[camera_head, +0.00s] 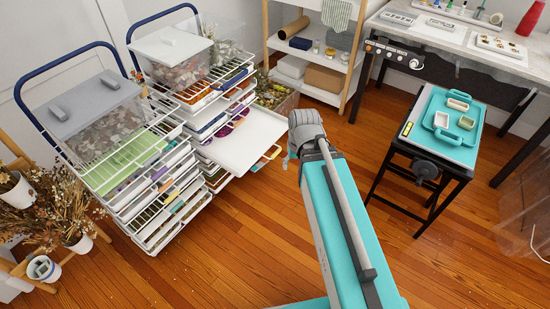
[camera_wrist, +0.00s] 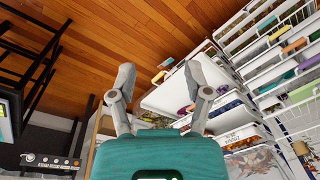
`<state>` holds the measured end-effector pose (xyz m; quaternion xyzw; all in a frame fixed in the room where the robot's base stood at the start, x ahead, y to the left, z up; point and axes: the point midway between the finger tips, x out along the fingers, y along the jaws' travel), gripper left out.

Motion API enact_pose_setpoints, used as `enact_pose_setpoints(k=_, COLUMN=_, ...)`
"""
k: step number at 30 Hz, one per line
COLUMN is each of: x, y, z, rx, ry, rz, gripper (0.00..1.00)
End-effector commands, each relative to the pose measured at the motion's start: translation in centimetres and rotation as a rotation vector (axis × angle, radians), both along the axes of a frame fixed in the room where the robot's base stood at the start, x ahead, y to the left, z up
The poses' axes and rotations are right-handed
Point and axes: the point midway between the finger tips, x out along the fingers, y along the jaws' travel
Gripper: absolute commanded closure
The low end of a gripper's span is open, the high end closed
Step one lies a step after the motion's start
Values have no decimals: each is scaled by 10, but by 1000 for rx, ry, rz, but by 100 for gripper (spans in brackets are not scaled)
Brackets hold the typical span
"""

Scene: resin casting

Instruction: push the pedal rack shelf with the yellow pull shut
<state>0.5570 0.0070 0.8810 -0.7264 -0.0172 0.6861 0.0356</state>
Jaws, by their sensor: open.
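One shelf (camera_head: 240,142) of the right-hand wire rack (camera_head: 205,115) is slid far out, a flat white tray level above the floor. Small coloured pulls sit at its front edge, among them a yellow one (camera_head: 272,152). In the wrist view the white shelf (camera_wrist: 170,98) lies beyond my fingers, with a yellow-orange pull (camera_wrist: 158,77) at its outer edge and a green one beside it. My gripper (camera_wrist: 160,75) is open and empty, its fingers spread either side of the view of that pull. Contact cannot be told. In the head view my arm hides most of the gripper.
A second wire rack (camera_head: 130,165) stands at left, its shelves in. Dried plants (camera_head: 65,205) are at far left. A wooden shelf unit (camera_head: 345,75) stands behind, and a black stand (camera_head: 433,165) with a teal top is at right. The wooden floor in front is clear.

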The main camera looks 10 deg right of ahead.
Motion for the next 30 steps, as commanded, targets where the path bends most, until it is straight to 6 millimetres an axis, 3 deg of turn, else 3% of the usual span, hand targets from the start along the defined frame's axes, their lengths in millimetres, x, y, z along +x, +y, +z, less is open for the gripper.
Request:
enact_pose_setpoints(k=3, x=8, y=3, z=-17, rx=26, ry=-21, rz=-10, gripper=36)
enact_pose_setpoints(k=30, x=59, y=19, z=-94, rx=226, ry=-172, rz=-101, gripper=36)
